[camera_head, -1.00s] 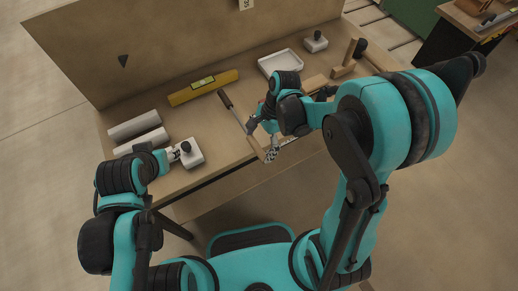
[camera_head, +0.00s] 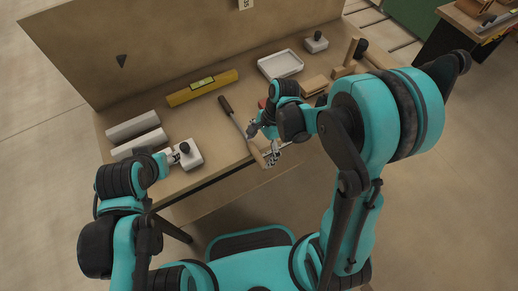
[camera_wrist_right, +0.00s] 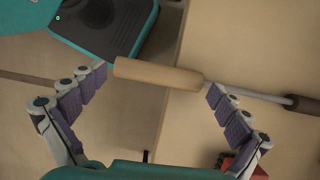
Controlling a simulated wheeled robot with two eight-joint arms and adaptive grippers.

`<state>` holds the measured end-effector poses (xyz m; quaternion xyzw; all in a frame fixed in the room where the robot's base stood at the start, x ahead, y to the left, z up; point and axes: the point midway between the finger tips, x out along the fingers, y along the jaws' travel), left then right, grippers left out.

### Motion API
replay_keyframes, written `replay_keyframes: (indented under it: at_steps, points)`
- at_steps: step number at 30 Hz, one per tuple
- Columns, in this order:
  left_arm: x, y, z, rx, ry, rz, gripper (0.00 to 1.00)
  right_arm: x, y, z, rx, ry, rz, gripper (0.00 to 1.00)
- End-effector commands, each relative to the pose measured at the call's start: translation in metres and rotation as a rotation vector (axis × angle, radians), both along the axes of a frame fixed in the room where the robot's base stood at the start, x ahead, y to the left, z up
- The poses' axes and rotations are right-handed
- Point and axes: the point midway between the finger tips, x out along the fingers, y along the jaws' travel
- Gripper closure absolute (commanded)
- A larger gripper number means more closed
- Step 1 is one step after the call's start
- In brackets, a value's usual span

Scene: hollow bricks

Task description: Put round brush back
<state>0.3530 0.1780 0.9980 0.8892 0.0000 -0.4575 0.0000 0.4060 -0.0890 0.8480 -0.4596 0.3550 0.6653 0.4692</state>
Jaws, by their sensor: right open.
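A long tool, probably the round brush, has a wooden handle (camera_wrist_right: 158,75), a thin metal rod (camera_wrist_right: 245,92) and a dark end (camera_head: 225,104). It lies at the workbench's front edge, its handle toward me, and the handle also shows in the head view (camera_head: 257,154). My right gripper (camera_head: 264,143) is open over the handle end. In the right wrist view its fingers (camera_wrist_right: 158,105) are spread on both sides of the handle, with no grip visible. My left gripper (camera_head: 172,158) is beside a white block with a black knob (camera_head: 190,158); whether it grips is unclear.
The workbench (camera_head: 215,150) holds a yellow spirit level (camera_head: 190,93), white rolls (camera_head: 133,127), a white tray (camera_head: 270,71), a second knobbed block (camera_head: 316,44) and wooden pieces (camera_head: 314,86). A tall back panel (camera_head: 170,45) stands behind. A red object (camera_wrist_right: 240,160) lies near the right gripper.

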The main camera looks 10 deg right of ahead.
Motion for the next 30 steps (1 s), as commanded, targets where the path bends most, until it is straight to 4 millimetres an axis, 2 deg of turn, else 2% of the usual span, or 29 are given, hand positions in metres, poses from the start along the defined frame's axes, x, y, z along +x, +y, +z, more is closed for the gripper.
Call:
replay_keyframes:
  at_steps: [15, 22, 26, 30]
  points:
    - [0.000, 0.000, 0.041, 0.000, 0.000, 0.000, 0.53, 0.013, -0.029, 0.097, 0.000, 0.000, -0.002, 0.00]
    - [0.000, 0.000, 0.046, 0.000, 0.000, 0.000, 0.53, 0.015, -0.036, 0.116, -0.002, -0.014, 0.012, 0.00]
    - [0.000, 0.000, 0.045, 0.000, 0.000, 0.000, 0.53, 0.008, -0.040, 0.130, -0.023, -0.114, 0.106, 0.00]
    - [0.000, 0.000, 0.045, 0.000, 0.000, 0.000, 0.53, -0.008, -0.051, 0.154, -0.095, -0.328, 0.332, 0.00]
